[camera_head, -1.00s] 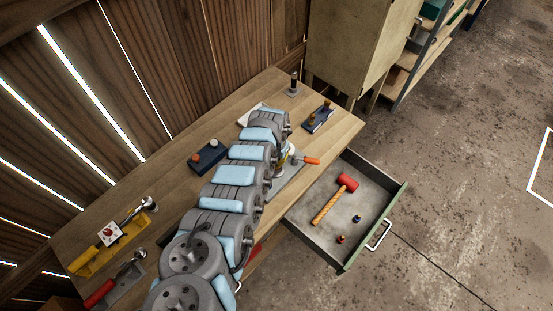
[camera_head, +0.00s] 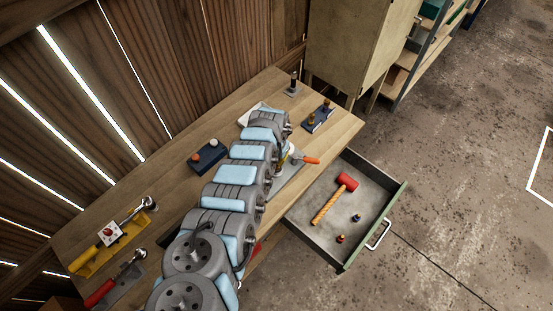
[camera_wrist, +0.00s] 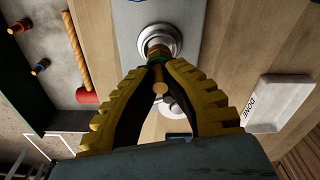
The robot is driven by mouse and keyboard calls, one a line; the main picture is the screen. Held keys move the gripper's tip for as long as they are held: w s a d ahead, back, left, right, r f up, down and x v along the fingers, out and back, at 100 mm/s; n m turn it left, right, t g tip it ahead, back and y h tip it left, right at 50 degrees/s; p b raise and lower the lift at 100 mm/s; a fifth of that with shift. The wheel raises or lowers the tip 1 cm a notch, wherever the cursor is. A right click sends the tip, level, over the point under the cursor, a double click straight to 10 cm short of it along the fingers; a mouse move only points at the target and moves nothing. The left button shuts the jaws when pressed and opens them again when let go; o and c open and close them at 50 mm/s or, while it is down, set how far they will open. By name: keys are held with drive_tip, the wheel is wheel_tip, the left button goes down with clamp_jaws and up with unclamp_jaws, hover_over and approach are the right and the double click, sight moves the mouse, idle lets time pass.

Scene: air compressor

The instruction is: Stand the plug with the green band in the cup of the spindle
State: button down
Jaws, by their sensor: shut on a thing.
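In the wrist view my gripper (camera_wrist: 158,72) has its two yellow ridged fingers closed around the plug with the green band (camera_wrist: 158,60). The round pale metal cup of the spindle (camera_wrist: 172,37) lies straight beyond the fingertips. The plug's far end overlaps the cup's middle in this view; I cannot tell whether it is seated or just above. In the head view my arm hides the plug and most of the gripper.
The spindle's grey plate has an orange handle (camera_head: 311,160). The open drawer (camera_head: 338,243) holds a red mallet (camera_head: 347,182) and two small plugs, one blue-banded (camera_head: 357,218), one red-banded (camera_head: 340,239). A white tray marked DONE (camera_wrist: 283,101) and a dark block with pegs (camera_head: 309,127) stand nearby.

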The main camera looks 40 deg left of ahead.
drive_tip(key=shift+f+b, duration=0.75)
drive_tip(key=shift+f, duration=0.2)
drive_tip(key=c, duration=1.2)
unclamp_jaws()
drive_tip(key=shift+o, duration=0.2)
drive_tip(key=shift+r, duration=0.1)
drive_tip(key=shift+a+r, duration=0.1)
drive_tip(key=shift+r, duration=1.4)
drive_tip(key=shift+s+d+r, duration=0.1)
drive_tip(key=shift+s+r, duration=0.1)
drive_tip(key=shift+r, duration=2)
drive_tip(key=shift+s+d+r, duration=0.1)
drive_tip(key=shift+s+r, duration=0.05)
drive_tip(key=shift+r, duration=2.05)
